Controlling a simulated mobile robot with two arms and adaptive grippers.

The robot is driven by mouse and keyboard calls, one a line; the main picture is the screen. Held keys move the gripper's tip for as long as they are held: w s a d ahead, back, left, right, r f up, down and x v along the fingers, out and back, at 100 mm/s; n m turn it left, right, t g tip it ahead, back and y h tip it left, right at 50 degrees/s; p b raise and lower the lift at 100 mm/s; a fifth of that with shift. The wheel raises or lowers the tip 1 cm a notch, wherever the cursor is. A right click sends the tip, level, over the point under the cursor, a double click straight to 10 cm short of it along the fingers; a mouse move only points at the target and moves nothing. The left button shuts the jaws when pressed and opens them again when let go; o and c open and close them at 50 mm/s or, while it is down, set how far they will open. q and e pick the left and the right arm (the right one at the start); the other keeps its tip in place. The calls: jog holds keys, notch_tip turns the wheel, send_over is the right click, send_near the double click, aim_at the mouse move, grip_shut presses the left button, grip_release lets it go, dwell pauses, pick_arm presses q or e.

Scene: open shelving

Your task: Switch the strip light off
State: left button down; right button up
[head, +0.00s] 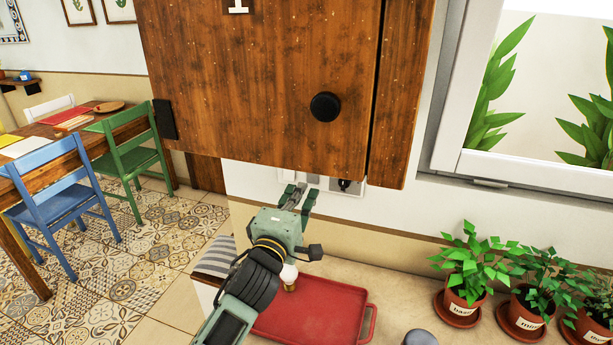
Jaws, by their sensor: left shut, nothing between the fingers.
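My left gripper (299,195) reaches up from the bottom of the head view, its fingers shut and empty, just below the wooden cabinet. Its fingertips are in front of or close to a pale wall plate (355,188) on the wall; I cannot tell whether they touch it. The plate is partly hidden by the cabinet and the fingers, and a dark socket or plug (343,185) shows on it. I cannot make out the switch's position. The strip light itself is not visible. My right gripper is out of view.
A wooden cabinet (240,80) with a black knob (325,107) hangs low over the wall plate. Below are a red tray (330,310), a small bulb-like object (289,274) and several potted herbs (467,275). A window (530,165) is at right.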

pick_arm(q)
jog(key=p+x, duration=0.1)
jog(key=x, duration=0.3)
jog(key=shift+w+d, duration=0.15)
jog(key=shift+w, duration=0.1)
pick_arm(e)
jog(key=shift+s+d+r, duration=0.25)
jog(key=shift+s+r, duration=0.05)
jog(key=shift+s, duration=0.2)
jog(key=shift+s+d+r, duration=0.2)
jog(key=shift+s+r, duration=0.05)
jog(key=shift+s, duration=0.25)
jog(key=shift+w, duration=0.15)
pick_arm(q)
jog(key=g+p, duration=0.1)
jog(key=p, duration=0.3)
jog(key=shift+w+r, duration=0.25)
jog(key=shift+r, duration=0.15)
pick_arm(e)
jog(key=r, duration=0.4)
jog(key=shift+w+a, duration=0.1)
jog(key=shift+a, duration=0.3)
